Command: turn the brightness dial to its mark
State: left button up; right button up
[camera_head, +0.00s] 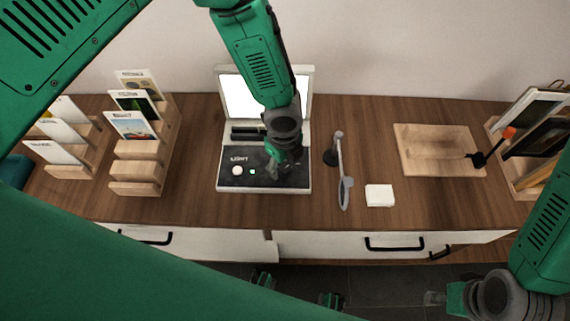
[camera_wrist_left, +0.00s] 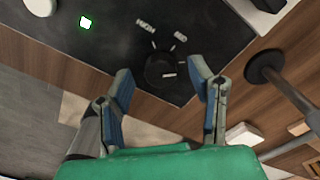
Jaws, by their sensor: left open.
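The brightness dial (camera_wrist_left: 158,70) is a black round knob on the dark control panel (camera_wrist_left: 100,40) in the left wrist view. It bears a short white line on its lower right part. Tick marks and small labels, one reading MID, stand around its far side. My left gripper (camera_wrist_left: 160,78) is open, with one fingertip on each side of the dial; I cannot tell whether they touch it. In the head view my left gripper (camera_head: 284,158) covers the dial at the light box (camera_head: 305,128). My right gripper (camera_head: 438,298) is low at the right, its fingers unclear.
A white knob (camera_head: 237,170) and lit green indicator (camera_head: 252,172) sit left of my left gripper. A grey stand with a round head (camera_head: 345,188) and white block (camera_head: 379,195) are to the right. Card racks (camera_head: 140,150) stand left, a wooden board (camera_head: 425,145) right.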

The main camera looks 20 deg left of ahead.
pick_arm(q)
jog(key=shift+a+f, duration=0.1)
jog(key=shift+f, duration=0.65)
jog(key=shift+d, duration=0.25)
jog(key=shift+d+r, duration=0.1)
jog(key=shift+d, duration=0.05)
grip_shut()
